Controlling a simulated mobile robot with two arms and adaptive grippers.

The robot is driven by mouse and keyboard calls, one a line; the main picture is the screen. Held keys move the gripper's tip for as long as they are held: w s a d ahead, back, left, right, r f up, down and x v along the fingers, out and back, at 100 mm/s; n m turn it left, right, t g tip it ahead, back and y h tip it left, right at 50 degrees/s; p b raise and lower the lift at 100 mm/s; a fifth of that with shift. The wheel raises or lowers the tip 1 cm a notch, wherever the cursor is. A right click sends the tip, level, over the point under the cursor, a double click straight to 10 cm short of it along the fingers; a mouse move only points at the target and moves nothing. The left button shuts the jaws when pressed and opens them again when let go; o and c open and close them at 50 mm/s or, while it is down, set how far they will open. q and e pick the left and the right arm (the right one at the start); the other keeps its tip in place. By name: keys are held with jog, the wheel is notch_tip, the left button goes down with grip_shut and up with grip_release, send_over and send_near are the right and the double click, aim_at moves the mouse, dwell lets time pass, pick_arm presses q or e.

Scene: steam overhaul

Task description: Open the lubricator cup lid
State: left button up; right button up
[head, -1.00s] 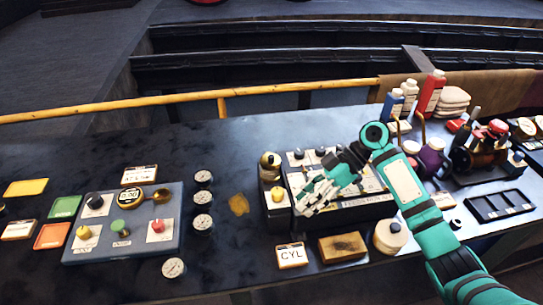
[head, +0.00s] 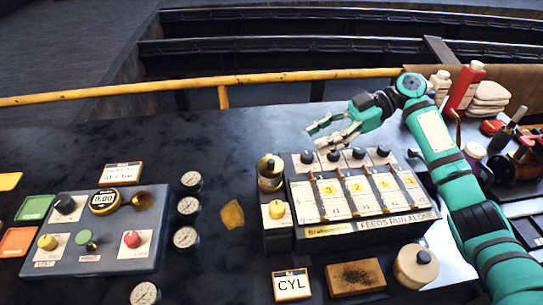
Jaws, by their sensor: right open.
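The lubricator (head: 335,230) is a dark box with a numbered, light top panel and a row of black knobs along its back. A round brass cup (head: 270,172) with a dark spot on top stands at its left end; it looks like the lubricator cup, and its lid appears down. A yellow knob (head: 276,209) sits on a white plate in front of it. My right gripper (head: 318,133) is open and empty, above and behind the lubricator's back edge, up and right of the cup and apart from it. My left gripper is out of view.
A grey control panel (head: 95,259) with coloured knobs lies at left, with several gauges (head: 188,206) beside it. A CYL card (head: 291,285), a brown block (head: 355,277) and a round pot (head: 416,266) stand in front. A yellow rail (head: 120,90) runs behind.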

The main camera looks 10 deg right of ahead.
aim_at(271, 161)
jog(key=p+x, duration=0.3)
jog(key=x, duration=0.8)
jog(key=shift+a+p, duration=0.3)
jog(key=shift+p, duration=0.05)
jog(key=shift+a+f, duration=0.25)
jog(key=shift+a, duration=0.05)
jog(key=shift+a+f, duration=0.15)
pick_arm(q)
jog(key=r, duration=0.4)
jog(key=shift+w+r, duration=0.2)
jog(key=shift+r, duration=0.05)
pick_arm(e)
grip_shut()
